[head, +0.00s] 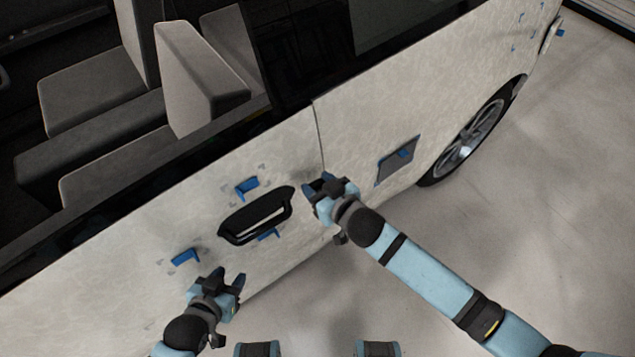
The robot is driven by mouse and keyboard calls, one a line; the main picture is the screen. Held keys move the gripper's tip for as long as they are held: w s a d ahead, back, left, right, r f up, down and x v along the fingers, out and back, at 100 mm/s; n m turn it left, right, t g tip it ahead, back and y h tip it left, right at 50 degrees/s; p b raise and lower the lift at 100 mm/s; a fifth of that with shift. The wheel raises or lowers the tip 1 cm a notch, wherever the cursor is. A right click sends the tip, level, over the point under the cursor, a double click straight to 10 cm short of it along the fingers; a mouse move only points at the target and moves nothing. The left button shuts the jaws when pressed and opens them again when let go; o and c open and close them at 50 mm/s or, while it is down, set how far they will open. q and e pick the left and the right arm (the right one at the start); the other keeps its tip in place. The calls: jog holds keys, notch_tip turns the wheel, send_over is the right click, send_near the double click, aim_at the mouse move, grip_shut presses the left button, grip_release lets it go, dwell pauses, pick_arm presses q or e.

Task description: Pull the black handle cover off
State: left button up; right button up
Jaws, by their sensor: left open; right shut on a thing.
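A black door handle (256,216) sits in the pale car door, left of the seam between the doors. My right gripper (317,186) is at the door just right of the handle's right end, close to the seam. It is shut on a small dark piece, apparently the black handle cover, mostly hidden by the fingers and wrist. Whether this piece still touches the door cannot be told. My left gripper (224,278) is open and empty, below and left of the handle, apart from it.
Blue tabs (247,186) stick to the door around the handle, another tab (185,257) to its lower left. A grey square with a blue tab (398,160) is on the rear panel. The rear wheel (475,135) is at right. The floor (560,200) is clear.

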jog(key=p+v, duration=0.3)
jog(key=v, duration=0.3)
jog(key=shift+s+d+f, duration=0.25)
jog(key=shift+s+f, duration=0.05)
jog(key=shift+s, duration=0.1)
dwell(0.5)
jog(key=shift+r, duration=0.1)
dwell(0.4)
